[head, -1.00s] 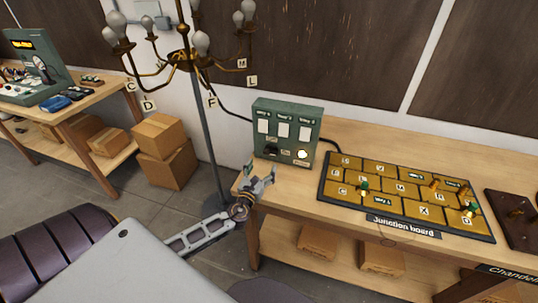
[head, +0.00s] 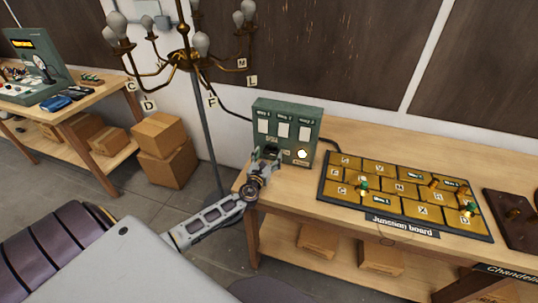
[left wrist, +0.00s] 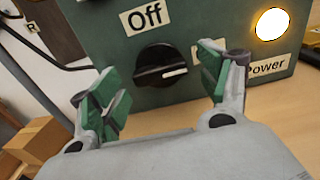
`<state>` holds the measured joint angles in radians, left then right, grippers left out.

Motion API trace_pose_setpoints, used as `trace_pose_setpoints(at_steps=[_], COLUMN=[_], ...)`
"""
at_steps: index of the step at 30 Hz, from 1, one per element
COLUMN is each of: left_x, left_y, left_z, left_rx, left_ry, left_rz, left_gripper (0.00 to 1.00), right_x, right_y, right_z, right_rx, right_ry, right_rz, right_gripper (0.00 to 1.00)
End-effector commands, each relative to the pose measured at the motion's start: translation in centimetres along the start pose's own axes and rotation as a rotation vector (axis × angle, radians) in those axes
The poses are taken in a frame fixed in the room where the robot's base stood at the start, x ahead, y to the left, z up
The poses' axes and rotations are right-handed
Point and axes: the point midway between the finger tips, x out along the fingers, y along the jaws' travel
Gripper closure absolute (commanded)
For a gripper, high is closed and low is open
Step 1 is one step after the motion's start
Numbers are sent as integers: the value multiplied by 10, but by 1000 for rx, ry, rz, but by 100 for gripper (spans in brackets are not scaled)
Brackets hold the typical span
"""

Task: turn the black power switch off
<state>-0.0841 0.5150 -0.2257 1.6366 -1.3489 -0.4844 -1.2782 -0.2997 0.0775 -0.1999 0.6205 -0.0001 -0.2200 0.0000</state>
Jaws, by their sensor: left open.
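The black power switch (left wrist: 160,66) is a round knob on the front of the green control box (head: 300,110). In the left wrist view its white pointer mark points to the right, and an "Off" label (left wrist: 144,18) sits above it. A second label to the right of the knob is mostly hidden by my finger. My left gripper (left wrist: 165,88) is open, its green-padded fingers on either side of the knob and apart from it. In the head view the left gripper (head: 264,165) is right in front of the box's lower left and covers most of the knob. My right gripper is not in view.
The round power lamp (left wrist: 272,24) on the box glows. The junction board (head: 400,193) lies on the bench to the right. The chandelier (head: 183,58) stands behind and left. Cardboard boxes (head: 165,150) sit on the floor to the left.

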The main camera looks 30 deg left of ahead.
Motion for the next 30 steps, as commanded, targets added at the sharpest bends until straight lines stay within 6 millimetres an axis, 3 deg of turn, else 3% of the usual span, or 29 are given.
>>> trace_pose_setpoints(at_steps=[17, 28, 30], left_x=[12, 11, 11], left_y=[0, 0, 0], left_z=[0, 0, 0], left_rx=[0, 0, 0], left_ry=[0, 0, 0], left_rz=[0, 0, 0], left_gripper=[23, 68, 69], right_x=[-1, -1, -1], right_y=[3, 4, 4], right_z=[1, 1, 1], right_rx=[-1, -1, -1], right_ry=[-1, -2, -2], right_rz=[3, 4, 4], right_gripper=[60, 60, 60])
